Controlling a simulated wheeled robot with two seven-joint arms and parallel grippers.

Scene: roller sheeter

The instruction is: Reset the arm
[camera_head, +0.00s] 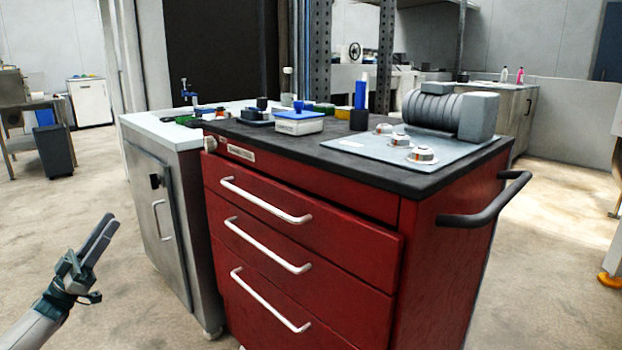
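My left gripper (98,238) is at the lower left of the head view, raised above the bare floor and pointing up and to the right. Its two fingers appear close together, with nothing visible between them. I cannot tell from this angle whether they are fully shut. It is apart from the grey cabinet (163,220) and the red drawer cart (300,235). My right gripper and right arm are not in view.
The cart's black top holds a grey motor-like unit (440,112) on a plate, a white box with a blue top (299,122), a blue cylinder (360,95) and small parts. A black side handle (490,205) juts right. The floor (85,190) at left is clear.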

